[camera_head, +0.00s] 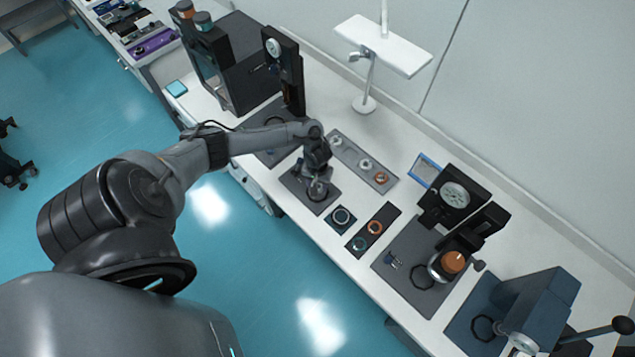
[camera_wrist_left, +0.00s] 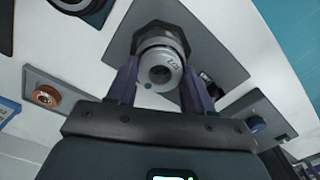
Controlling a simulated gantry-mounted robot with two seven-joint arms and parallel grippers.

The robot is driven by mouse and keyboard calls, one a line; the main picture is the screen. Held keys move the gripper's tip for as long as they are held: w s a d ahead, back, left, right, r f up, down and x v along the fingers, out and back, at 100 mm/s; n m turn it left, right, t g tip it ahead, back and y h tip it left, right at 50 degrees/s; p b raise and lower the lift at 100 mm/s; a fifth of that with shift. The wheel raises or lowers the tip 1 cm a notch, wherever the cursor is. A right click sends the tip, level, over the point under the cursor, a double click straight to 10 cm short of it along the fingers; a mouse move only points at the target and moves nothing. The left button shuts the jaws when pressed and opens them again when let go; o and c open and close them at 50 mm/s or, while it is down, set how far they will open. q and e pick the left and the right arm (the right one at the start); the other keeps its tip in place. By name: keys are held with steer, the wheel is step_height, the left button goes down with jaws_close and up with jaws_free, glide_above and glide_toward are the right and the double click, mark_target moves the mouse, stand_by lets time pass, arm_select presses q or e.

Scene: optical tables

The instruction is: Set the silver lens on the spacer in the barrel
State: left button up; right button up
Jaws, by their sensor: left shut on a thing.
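My left gripper (camera_head: 318,176) reaches over a dark grey mat (camera_head: 298,190) near the front of the table. In the left wrist view my left gripper (camera_wrist_left: 160,88) is shut on the silver lens (camera_wrist_left: 160,66), a light ring with a dark centre and small markings. The dark barrel (camera_wrist_left: 158,32), with a faceted base, stands on the mat directly behind the lens in that view. The lens appears lined up with the barrel, but I cannot tell whether it touches it or is inside. The spacer is hidden. My right gripper is not in view.
A grey tray (camera_head: 349,147) behind the mat holds silver parts and an orange-centred one. A small dark pad with a ring (camera_head: 341,216) and a black strip with orange and teal rings (camera_head: 374,227) lie to the right. Black instruments with a dial (camera_head: 455,195) stand farther right.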

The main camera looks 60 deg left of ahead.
arm_select(q)
steer(key=o, duration=1.1)
steer(key=shift+r, duration=0.1)
